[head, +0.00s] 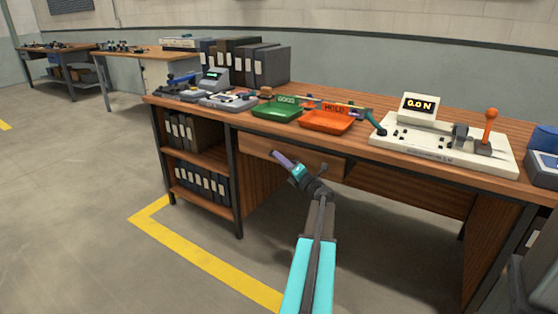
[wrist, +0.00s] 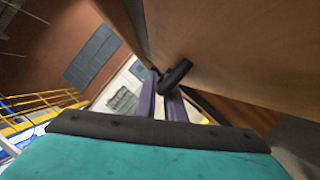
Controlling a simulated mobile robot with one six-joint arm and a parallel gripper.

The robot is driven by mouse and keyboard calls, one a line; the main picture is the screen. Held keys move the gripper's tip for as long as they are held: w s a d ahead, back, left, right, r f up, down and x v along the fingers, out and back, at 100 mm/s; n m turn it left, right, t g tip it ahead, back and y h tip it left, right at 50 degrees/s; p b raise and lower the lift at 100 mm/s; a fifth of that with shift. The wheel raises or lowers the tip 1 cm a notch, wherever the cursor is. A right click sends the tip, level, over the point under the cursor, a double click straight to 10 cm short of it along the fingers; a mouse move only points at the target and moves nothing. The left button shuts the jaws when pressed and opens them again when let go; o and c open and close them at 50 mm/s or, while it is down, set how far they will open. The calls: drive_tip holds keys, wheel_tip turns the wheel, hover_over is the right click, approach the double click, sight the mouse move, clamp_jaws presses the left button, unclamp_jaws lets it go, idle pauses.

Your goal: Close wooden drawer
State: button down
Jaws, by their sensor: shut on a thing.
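The wooden drawer (head: 300,157) is under the left part of the desk top. Its front stands slightly out from the frame in the head view, though how far is hard to tell. My gripper (head: 277,155), with purple fingers, is at the drawer front. In the wrist view the wooden drawer front (wrist: 245,50) fills the upper right. There the purple fingers (wrist: 163,92) are shut around the black drawer handle (wrist: 177,74), whose end sticks out past them. The rest of the handle is partly hidden by the fingers.
On the desk top (head: 350,140) stand a green tray (head: 277,110), an orange tray (head: 327,122) and a white force tester (head: 440,145) with a lever. Shelves with binders (head: 195,180) stand left of the drawer. The floor in front is clear, with a yellow line (head: 200,258).

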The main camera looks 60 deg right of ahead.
drive_tip(key=shift+d, duration=0.3)
drive_tip(key=c, duration=2.1)
unclamp_jaws()
drive_tip(key=shift+s+a+f, duration=0.1)
drive_tip(key=shift+s+a, duration=0.1)
drive_tip(key=shift+s, duration=0.3)
drive_tip(key=p+v, duration=0.2)
drive_tip(key=v, duration=1.1)
drive_tip(key=shift+w+p, duration=0.1)
drive_tip(key=shift+p, duration=0.2)
